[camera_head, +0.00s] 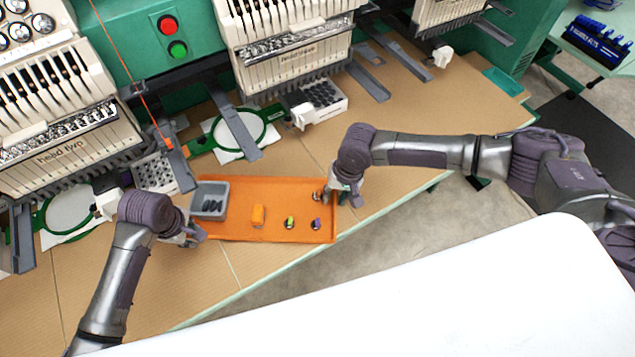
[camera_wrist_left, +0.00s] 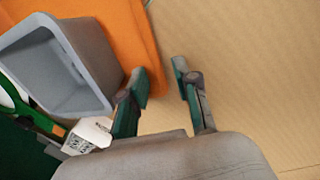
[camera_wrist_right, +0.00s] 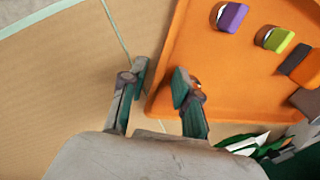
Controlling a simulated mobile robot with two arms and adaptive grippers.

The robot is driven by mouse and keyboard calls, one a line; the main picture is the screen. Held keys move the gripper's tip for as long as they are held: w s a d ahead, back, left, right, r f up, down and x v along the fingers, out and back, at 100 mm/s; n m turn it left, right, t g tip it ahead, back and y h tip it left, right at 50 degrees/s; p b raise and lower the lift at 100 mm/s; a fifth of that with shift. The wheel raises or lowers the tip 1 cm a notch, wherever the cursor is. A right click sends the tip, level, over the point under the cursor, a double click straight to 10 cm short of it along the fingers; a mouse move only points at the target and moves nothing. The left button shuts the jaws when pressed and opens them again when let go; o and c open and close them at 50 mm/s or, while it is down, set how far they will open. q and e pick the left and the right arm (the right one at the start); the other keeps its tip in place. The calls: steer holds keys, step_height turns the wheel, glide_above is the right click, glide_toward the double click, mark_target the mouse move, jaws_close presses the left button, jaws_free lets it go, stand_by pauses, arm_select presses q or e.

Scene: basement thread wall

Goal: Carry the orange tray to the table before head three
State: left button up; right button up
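The orange tray (camera_head: 270,233) lies flat on the tan table between my two grippers. It holds a grey bin (camera_head: 210,198) with dark pieces at its left end, and an orange item (camera_head: 258,215), a green item (camera_head: 290,222) and a purple item (camera_head: 316,224). My left gripper (camera_wrist_left: 160,78) is open at the tray's left edge, one finger over the tray side and one over bare table. My right gripper (camera_wrist_right: 160,80) is open at the right edge, its fingers on either side of the rim. Neither visibly pinches the rim.
The head two machine (camera_head: 60,110) stands left; another machine (camera_head: 285,40), its label blurred, stands behind the tray. Green hoops (camera_head: 240,128), a white box of dark pieces (camera_head: 320,98) and grey arms (camera_head: 368,82) crowd the back. Bare tan table (camera_head: 400,110) lies to the right.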

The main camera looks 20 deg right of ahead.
arm_select(q)
steer(key=shift+r, duration=0.1)
arm_select(e)
steer(key=shift+r, duration=0.2)
arm_select(q)
step_height(320, 180, up, 12)
steer(key=s, duration=0.2)
steer(key=shift+a+f, duration=0.2)
steer(key=shift+a, duration=0.15)
arm_select(e)
step_height(320, 180, up, 11)
steer(key=d, duration=0.2)
steer(key=shift+s+r, duration=0.2)
steer(key=shift+s, duration=0.1)
arm_select(q)
steer(key=shift+s, duration=0.1)
arm_select(e)
steer(key=shift+s, duration=0.1)
